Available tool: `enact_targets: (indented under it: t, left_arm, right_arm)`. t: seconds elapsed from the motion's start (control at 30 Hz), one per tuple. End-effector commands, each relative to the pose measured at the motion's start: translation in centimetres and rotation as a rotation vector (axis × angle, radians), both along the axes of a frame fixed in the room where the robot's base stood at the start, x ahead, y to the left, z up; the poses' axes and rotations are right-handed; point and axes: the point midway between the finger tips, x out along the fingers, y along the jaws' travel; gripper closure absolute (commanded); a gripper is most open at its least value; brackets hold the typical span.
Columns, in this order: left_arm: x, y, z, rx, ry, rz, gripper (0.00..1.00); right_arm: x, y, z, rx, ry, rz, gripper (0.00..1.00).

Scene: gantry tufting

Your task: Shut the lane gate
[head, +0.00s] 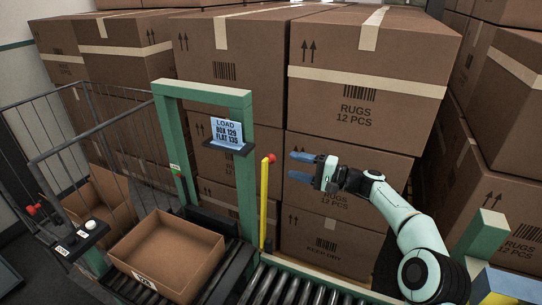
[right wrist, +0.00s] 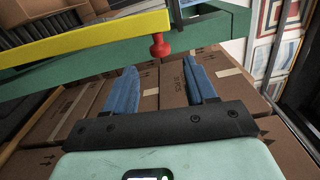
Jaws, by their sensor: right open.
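The lane gate looks to be the yellow bar (head: 264,205), standing upright beside the green frame in the head view, with a red knob (head: 271,158) at its top. In the right wrist view the yellow bar (right wrist: 80,37) crosses the top, and its red knob (right wrist: 159,47) hangs just beyond and between the fingertips. My right gripper (head: 294,166) is open and empty, its blue fingers pointing left at the knob with a small gap. It also shows in the right wrist view (right wrist: 160,68). My left gripper is not in view.
A green portal frame (head: 246,160) with a blue load sign (head: 226,130) stands left of the bar. An open carton (head: 170,250) sits on the roller conveyor (head: 290,288). Stacked boxes (head: 340,120) rise close behind my right gripper. A wire cage (head: 90,130) stands at left.

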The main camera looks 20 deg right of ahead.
Motion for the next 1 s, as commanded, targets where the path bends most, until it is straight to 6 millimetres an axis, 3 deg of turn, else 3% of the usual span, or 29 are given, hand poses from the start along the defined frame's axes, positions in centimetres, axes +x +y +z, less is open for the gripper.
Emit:
enact_targets:
  t: [0.2, 0.4, 0.83, 0.87, 1.0]
  left_arm:
    - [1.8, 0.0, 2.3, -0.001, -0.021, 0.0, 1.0]
    - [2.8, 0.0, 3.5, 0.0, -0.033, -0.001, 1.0]
    - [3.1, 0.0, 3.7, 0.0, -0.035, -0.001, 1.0]
    - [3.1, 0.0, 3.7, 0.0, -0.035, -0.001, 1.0]
    - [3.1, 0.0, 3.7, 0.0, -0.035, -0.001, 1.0]
  right_arm:
    - [3.7, 3.3, 0.6, 0.001, -0.003, 0.003, 0.44]
    - [5.9, 5.1, 0.4, -0.001, -0.002, 0.001, 0.44]
    - [6.6, 5.8, 0.0, -0.001, 0.0, -0.001, 0.44]
    - [6.6, 5.8, 0.0, -0.001, 0.0, -0.001, 0.47]
    - [6.6, 5.8, 0.1, -0.001, 0.0, -0.001, 0.93]
